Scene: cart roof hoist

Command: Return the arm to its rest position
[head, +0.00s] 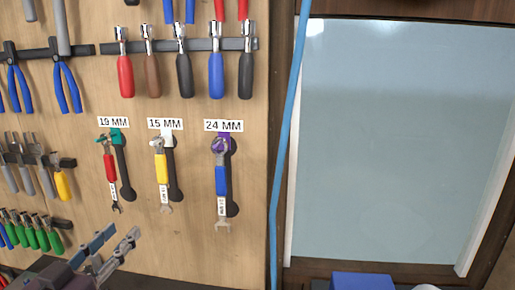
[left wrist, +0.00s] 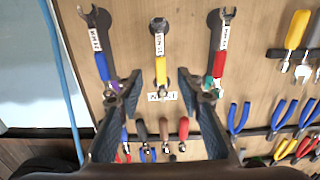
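My left gripper (head: 112,250) is at the lower left of the head view, in front of the tool board and below the hanging wrenches. Its two fingers are apart with nothing between them; in the left wrist view the open gripper (left wrist: 173,85) faces the board. On the board hang a red-handled wrench (head: 110,168) under the 19 MM label, a yellow-handled wrench (head: 161,168) under 15 MM and a blue-handled wrench (head: 221,181) under 24 MM. The wrist view shows the yellow wrench (left wrist: 159,45) beyond the gap between the fingers. My right gripper is not in view.
Screwdrivers (head: 184,75) hang on a rail above the wrenches, with pliers (head: 66,88) to the left. A blue hose or cable (head: 283,160) runs down beside the board. A pale glass panel (head: 400,140) fills the right. A blue object (head: 362,281) shows at the bottom edge.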

